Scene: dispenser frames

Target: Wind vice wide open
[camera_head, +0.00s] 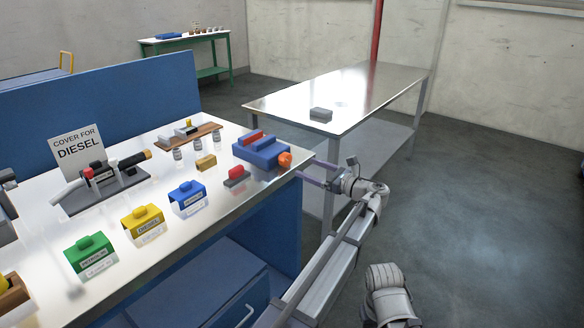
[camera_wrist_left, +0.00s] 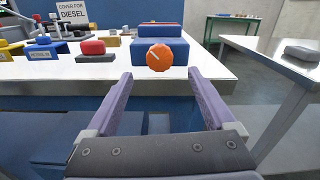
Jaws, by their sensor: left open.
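The vice (camera_head: 262,152) is a blue block with a red part on top, at the right end of the white bench. Its orange round knob (camera_head: 284,160) faces my left gripper (camera_head: 306,168). In the left wrist view the vice (camera_wrist_left: 178,50) is straight ahead, with the orange knob (camera_wrist_left: 159,57) showing a pale line on its face. The knob appears between and beyond the purple fingertips of my left gripper (camera_wrist_left: 159,75). How far the vice's jaws are open is hard to see. My right gripper is not in view.
A red-topped grey block (camera_head: 236,177) and a small brass block (camera_head: 206,162) lie near the vice. Blue (camera_head: 188,200), yellow (camera_head: 143,222) and green (camera_head: 90,254) covers line the bench front. A metal table (camera_head: 350,95) stands across a gap, with a grey block (camera_head: 321,113).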

